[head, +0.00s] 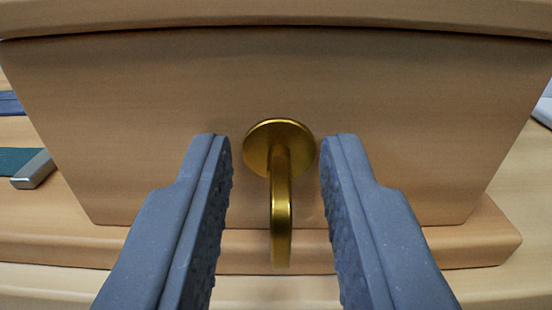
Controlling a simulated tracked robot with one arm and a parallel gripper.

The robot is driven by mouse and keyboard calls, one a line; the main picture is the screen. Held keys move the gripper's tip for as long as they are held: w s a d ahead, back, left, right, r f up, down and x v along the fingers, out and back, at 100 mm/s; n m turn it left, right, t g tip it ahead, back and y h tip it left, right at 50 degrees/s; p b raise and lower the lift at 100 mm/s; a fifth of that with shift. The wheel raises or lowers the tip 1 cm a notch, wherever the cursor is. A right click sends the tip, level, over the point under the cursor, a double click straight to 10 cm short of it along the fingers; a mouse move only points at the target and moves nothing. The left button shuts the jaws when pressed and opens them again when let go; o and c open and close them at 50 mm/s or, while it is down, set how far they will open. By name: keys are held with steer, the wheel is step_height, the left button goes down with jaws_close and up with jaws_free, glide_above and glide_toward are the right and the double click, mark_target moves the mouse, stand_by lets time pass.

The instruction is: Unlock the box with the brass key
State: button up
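The wooden box (400,130) fills most of the head view, its front face towards me and its lid edge across the top. A brass piece sits at the middle of that face: a round disc (262,134) against the wood and a curved bar (281,215) that comes towards me and down. I cannot tell whether this is the brass key in the lock or a fixed fitting; no key bit or keyhole shows. My gripper (275,150) is open, with one finger on each side of the brass piece. Gaps show between it and both fingers.
The box stands on a wider wooden base (470,240) on a light wooden surface (40,280). A dark green strip with a metal end (35,169) and a blue item (10,103) lie at the left. A pale object (544,108) shows at the right edge.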

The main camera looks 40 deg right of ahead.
jaws_close()
steer(key=shift+a, duration=0.4)
steer(key=shift+d+r, duration=0.1)
steer(key=shift+d, duration=0.15)
steer(key=shift+d+r+m+b, duration=0.15)
steer(key=shift+m+b, duration=0.45)
steer(key=shift+m, duration=0.3)
stand_by(0.5)
jaws_free()
steer(key=shift+w, duration=0.1)
steer(key=shift+f, duration=0.2)
